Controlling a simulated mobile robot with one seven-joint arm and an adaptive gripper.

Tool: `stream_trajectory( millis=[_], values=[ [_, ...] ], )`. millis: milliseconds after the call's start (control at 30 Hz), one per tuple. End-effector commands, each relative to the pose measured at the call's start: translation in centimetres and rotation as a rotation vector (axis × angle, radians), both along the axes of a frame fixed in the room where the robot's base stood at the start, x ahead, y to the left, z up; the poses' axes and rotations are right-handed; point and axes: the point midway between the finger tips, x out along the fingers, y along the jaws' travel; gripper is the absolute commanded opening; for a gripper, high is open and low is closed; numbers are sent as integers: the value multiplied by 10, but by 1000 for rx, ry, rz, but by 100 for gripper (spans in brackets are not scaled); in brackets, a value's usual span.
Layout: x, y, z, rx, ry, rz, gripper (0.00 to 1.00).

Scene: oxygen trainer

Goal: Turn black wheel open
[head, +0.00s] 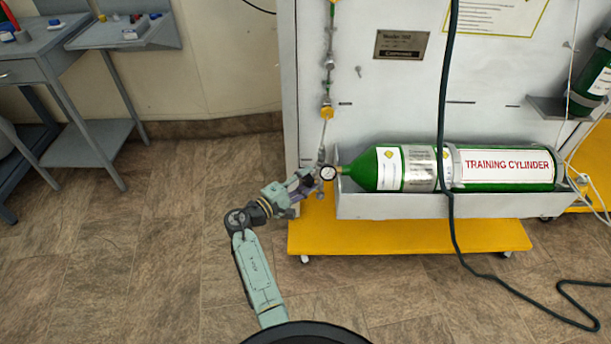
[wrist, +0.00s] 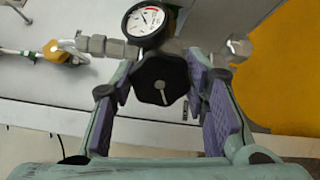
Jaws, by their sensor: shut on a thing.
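The black wheel (wrist: 161,79) shows in the wrist view as a dark knob with a pale line on its face, just below a round pressure gauge (wrist: 145,20). My gripper (wrist: 163,85) has its purple-padded fingers on either side of the wheel and is shut on it. In the head view my gripper (head: 303,186) is at the left end of the green training cylinder (head: 505,165), by the gauge (head: 328,174). The wheel itself is hidden there behind my gripper.
The cylinder lies in a grey tray (head: 420,208) on a white panel stand with a yellow base (head: 400,237). A dark hose (head: 445,110) hangs in front of it and runs onto the floor. Metal fittings (wrist: 100,45) flank the gauge. A grey workbench (head: 50,70) stands at the left.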

Motion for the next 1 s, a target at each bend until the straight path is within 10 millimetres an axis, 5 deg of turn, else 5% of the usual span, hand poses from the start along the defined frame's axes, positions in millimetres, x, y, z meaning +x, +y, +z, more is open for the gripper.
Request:
stream_trajectory(
  millis=[1000],
  values=[
    [0, 0, 3, -623, 693, -1, 13]
  ],
)
